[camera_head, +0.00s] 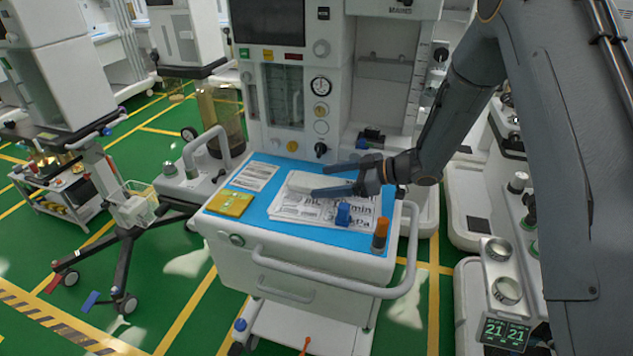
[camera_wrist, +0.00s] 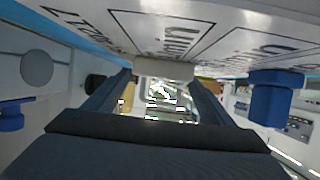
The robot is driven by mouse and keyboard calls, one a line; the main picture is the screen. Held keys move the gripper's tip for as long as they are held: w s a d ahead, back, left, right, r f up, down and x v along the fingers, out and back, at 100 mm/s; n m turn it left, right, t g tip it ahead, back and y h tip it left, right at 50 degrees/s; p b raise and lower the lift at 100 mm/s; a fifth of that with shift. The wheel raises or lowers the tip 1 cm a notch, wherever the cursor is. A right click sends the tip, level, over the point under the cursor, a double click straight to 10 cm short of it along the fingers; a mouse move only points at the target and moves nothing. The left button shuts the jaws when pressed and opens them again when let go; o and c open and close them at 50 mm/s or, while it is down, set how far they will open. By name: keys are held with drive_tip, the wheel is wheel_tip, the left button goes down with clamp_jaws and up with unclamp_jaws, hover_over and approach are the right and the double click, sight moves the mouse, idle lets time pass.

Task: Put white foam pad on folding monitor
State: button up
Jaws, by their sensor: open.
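A small white block, which looks like the white foam pad (camera_head: 301,181), lies on a white printed sheet or board (camera_head: 285,207) on the cart top. My gripper (camera_head: 322,181) is open, with one finger on each side of the block. In the wrist view the block (camera_wrist: 163,69) shows between the fingertips, against the printed surface; I cannot tell whether the fingers touch it. No thing is clearly the folding monitor. A dark screen (camera_head: 268,22) is on the machine above the cart top, and a small display with green digits (camera_head: 506,332) is at lower right.
The cart top has a blue mat (camera_head: 262,208). On it are a yellow packet (camera_head: 229,203), a printed card (camera_head: 254,177), a blue clip-like piece (camera_head: 343,215) and an orange-capped brown bottle (camera_head: 380,236). A white rail (camera_head: 335,289) runs along the front.

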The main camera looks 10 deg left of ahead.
drive_tip(key=shift+x, duration=0.8)
drive_tip(key=shift+c, duration=0.3)
drive_tip(key=c, duration=1.2)
drive_tip(key=shift+r, duration=0.15)
